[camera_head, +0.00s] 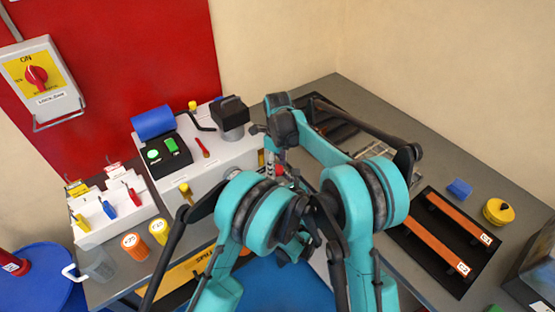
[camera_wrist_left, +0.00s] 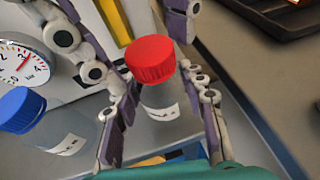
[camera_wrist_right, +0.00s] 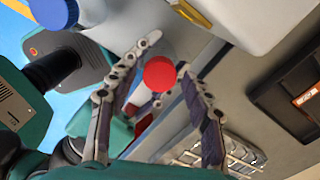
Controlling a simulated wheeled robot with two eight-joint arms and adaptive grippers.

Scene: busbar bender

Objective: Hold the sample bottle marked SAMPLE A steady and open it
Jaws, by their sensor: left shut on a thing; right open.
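A bottle with a red cap (camera_wrist_left: 151,60) stands between the fingers of my left gripper (camera_wrist_left: 158,98), which is shut on its clear body. Its white label is only partly visible and I cannot read it. In the right wrist view the red cap (camera_wrist_right: 159,74) lies between the spread fingers of my right gripper (camera_wrist_right: 162,92), which is open above it with gaps at both sides. In the head view my right gripper (camera_head: 276,165) points down beside the white machine, and my arms hide most of the bottle and my left gripper.
A blue-capped bottle (camera_wrist_left: 20,109) stands close to the left gripper, near a round gauge (camera_wrist_left: 22,62). The white machine (camera_head: 226,150) rises behind. A black tray with orange bars (camera_head: 445,245) lies at the right. Yellow and orange containers (camera_head: 135,246) stand at the left.

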